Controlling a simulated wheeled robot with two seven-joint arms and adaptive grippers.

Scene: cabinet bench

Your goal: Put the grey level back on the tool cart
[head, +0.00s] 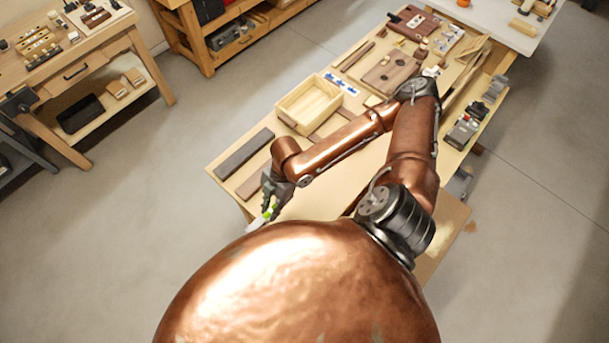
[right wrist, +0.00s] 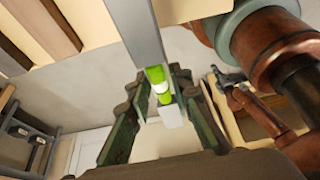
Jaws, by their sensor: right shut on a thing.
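The grey level is a straight pale bar with bright green vials. In the head view it shows small (head: 267,214) at the near left corner of the bench, partly hidden by my copper body. In the right wrist view the grey level (right wrist: 146,38) runs from the top edge down between my fingers. My right gripper (head: 272,190) is shut on it; its dark fingers also show in the right wrist view (right wrist: 160,120). My left gripper does not show. I cannot make out the tool cart for certain.
The wooden bench (head: 325,205) holds dark planks (head: 243,153), an open wooden box (head: 316,103) and several tools towards its far end. Another workbench (head: 120,45) stands at the left, a wooden shelf unit (head: 200,50) behind. Clear grey floor (head: 150,210) lies between them.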

